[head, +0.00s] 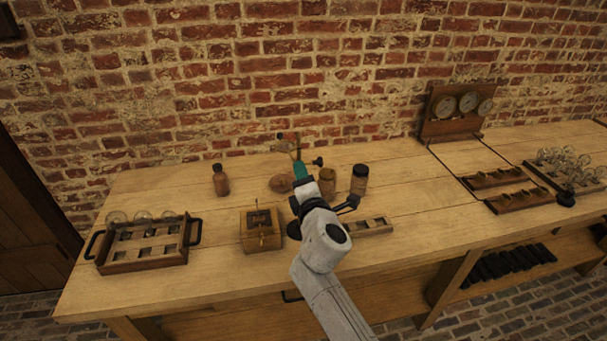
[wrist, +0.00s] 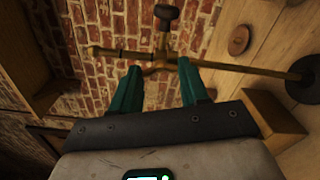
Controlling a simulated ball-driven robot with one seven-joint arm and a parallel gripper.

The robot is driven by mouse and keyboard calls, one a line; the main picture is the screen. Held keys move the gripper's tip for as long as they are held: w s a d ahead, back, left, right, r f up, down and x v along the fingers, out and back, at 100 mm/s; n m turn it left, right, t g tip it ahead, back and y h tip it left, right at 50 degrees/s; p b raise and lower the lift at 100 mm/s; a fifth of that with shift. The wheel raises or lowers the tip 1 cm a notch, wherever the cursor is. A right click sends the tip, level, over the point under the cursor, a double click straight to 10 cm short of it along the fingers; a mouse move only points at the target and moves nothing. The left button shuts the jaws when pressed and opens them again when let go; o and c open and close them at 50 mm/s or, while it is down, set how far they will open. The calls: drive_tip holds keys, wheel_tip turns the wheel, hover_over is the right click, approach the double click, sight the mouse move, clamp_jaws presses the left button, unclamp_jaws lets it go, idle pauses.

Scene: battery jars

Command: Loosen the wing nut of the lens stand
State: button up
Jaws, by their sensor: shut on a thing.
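The brass lens stand shows in the wrist view as a long rod (wrist: 245,69) ending in a round dark base (wrist: 303,78), with a crosspiece (wrist: 105,52) and a dark knob (wrist: 166,12) beside it. In the head view the top of the stand (head: 297,146) rises just beyond my gripper (head: 299,162). My gripper's green fingers also show in the wrist view (wrist: 160,66), with a small brass part at the rod's joint between their tips. They are shut on it; it appears to be the wing nut, though the fingers partly hide it.
Two jars (head: 328,184) (head: 359,180) stand close right of my gripper; a brown bottle (head: 220,181) stands left. A wooden box (head: 262,238) and a handled tray (head: 140,264) are at front left. A gauge panel (head: 440,128) stands back right. The bench between jars and panel is clear.

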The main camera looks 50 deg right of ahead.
drive_tip(key=shift+n, duration=0.6)
drive_tip(key=o, duration=1.1)
drive_tip(key=shift+c, duration=0.2)
drive_tip(key=b+v, duration=0.1)
drive_tip(key=v, duration=0.9)
drive_tip(key=shift+s+a, duration=0.3)
